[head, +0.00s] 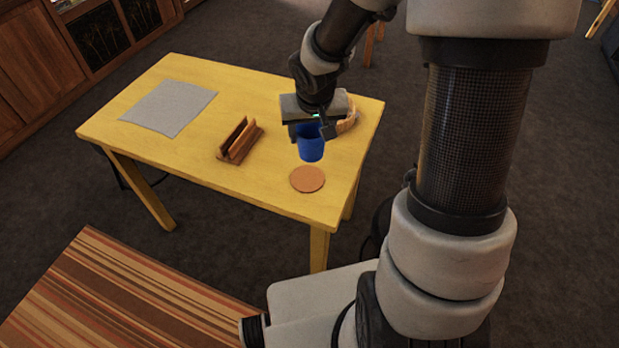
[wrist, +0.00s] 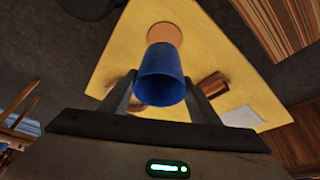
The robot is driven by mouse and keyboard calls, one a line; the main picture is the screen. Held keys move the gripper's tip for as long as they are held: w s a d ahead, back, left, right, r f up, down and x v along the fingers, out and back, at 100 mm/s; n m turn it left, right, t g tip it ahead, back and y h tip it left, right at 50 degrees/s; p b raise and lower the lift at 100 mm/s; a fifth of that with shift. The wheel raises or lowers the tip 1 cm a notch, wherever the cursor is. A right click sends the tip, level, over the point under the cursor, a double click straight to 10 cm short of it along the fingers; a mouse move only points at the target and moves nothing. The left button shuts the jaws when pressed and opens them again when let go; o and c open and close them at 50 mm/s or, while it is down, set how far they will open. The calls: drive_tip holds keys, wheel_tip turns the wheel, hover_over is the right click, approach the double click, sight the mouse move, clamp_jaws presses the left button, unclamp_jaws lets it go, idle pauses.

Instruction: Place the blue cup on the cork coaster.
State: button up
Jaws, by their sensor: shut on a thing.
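The blue cup (head: 311,148) is held in my gripper (head: 312,132) above the yellow table. In the wrist view the blue cup (wrist: 162,80) sits between the two fingers of my gripper (wrist: 160,92), which is shut on it. The cork coaster (head: 307,179) is a round orange-brown disc lying flat near the table's front right corner. In the head view the cup appears just behind the coaster, apart from it. The coaster (wrist: 165,33) also shows just beyond the cup in the wrist view.
The yellow table (head: 190,150) also bears a grey cloth (head: 169,106), a slotted wooden holder (head: 239,141), and a tan woven-looking item (head: 347,115) partly hidden behind my gripper. The table around the coaster is clear. A striped rug or bench top (head: 120,295) is at the lower left.

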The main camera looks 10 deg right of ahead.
sight(307, 131)
drive_tip(key=shift+m, duration=0.7)
drive_tip(key=w+f, duration=0.2)
drive_tip(key=w+f+b, duration=0.1)
drive_tip(key=w+f, duration=0.1)
drive_tip(key=f, duration=0.1)
drive_tip(key=shift+f, duration=0.1)
drive_tip(key=f+b, duration=0.5)
drive_tip(key=f, duration=0.5)
drive_tip(key=shift+w, duration=0.2)
drive_tip(key=shift+f, duration=0.1)
drive_tip(key=shift+f, duration=0.15)
drive_tip(key=o, duration=1.1)
